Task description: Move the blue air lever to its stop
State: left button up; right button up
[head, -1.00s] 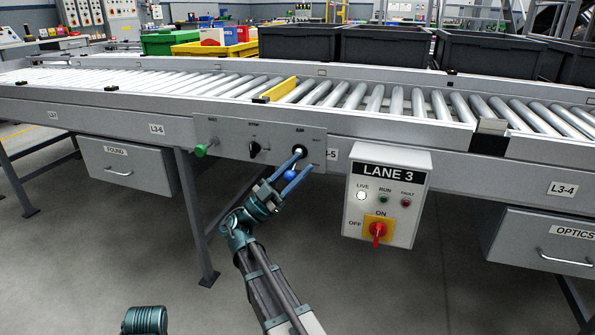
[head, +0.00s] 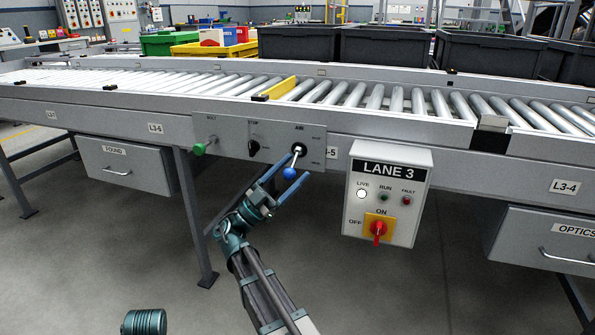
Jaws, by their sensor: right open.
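The blue air lever is on the grey control plate (head: 225,140) on the conveyor's side. Its blue ball knob (head: 290,174) hangs at the end of a thin pale rod below a round black pivot, tilted slightly to the left. My right gripper (head: 292,170) is open, with one blue finger on each side of the knob. I cannot tell whether either finger touches it. Of my left arm, only a teal part shows at the bottom edge; its gripper is not in view.
A green knob (head: 199,149) and a black selector (head: 254,147) sit left of the lever. The LANE 3 box (head: 386,195), with a red switch (head: 377,228), stands close on the right. A roller conveyor (head: 350,95) runs above. The floor below is clear.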

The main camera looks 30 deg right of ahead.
jog(key=shift+w+a+f+t+b, duration=0.15)
jog(key=shift+a+f+b, duration=0.2)
jog(key=shift+a+f, duration=0.2)
jog(key=shift+w+a+f+t+b, duration=0.15)
jog(key=shift+a+f+b, duration=0.2)
jog(key=shift+f, duration=0.3)
pick_arm(q)
jog(key=shift+f+p, duration=0.35)
jog(key=shift+f, duration=0.55)
pick_arm(e)
jog(key=w+a, duration=0.1)
jog(key=a, duration=1.1)
jog(key=shift+a+r, duration=0.15)
jog(key=shift+r, duration=0.1)
